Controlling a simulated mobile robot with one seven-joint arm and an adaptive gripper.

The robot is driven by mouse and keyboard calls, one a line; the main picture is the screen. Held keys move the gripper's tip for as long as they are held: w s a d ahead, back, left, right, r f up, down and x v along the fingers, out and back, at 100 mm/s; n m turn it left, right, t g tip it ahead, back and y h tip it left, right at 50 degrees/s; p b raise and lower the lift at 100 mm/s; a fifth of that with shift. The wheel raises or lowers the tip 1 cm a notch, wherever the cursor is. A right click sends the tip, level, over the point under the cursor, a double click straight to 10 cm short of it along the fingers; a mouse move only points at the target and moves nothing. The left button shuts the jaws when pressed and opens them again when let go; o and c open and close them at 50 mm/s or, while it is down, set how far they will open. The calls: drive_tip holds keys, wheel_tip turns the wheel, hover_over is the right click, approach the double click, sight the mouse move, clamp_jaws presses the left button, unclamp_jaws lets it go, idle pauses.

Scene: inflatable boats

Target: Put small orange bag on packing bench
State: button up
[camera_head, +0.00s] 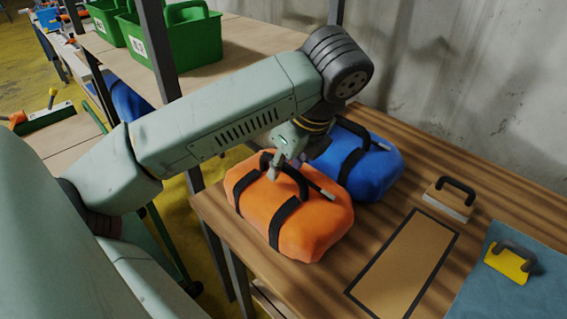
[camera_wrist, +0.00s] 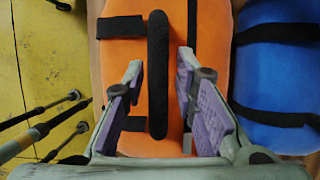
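The orange bag (camera_head: 290,215), with black straps and a black handle, rests on a wooden bench (camera_head: 390,210) near its left edge. In the wrist view the orange bag (camera_wrist: 210,20) fills the middle. My gripper (camera_head: 283,167) is just above the bag. In the wrist view my gripper (camera_wrist: 160,65) is open, with its purple-padded fingers on either side of the upright black handle (camera_wrist: 158,100) and gaps on both sides. In the head view my arm and gripper hide part of the bag's top. I cannot tell whether this bench is the packing bench.
A blue bag (camera_head: 370,170) lies close behind the orange one. A black-outlined rectangle (camera_head: 405,265) on the bench is empty. A handled block (camera_head: 448,200) and a yellow handled item (camera_head: 507,262) on a blue-grey mat (camera_head: 485,295) are to the right. Green crates (camera_head: 185,40) stand behind.

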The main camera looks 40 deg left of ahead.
drive_tip(key=shift+o, duration=0.6)
drive_tip(key=shift+r, duration=0.15)
drive_tip(key=p+v, duration=0.4)
drive_tip(key=v, duration=0.6)
drive_tip(key=shift+r, duration=0.35)
drive_tip(key=shift+d+r+p, duration=0.35)
drive_tip(key=shift+r, duration=0.15)
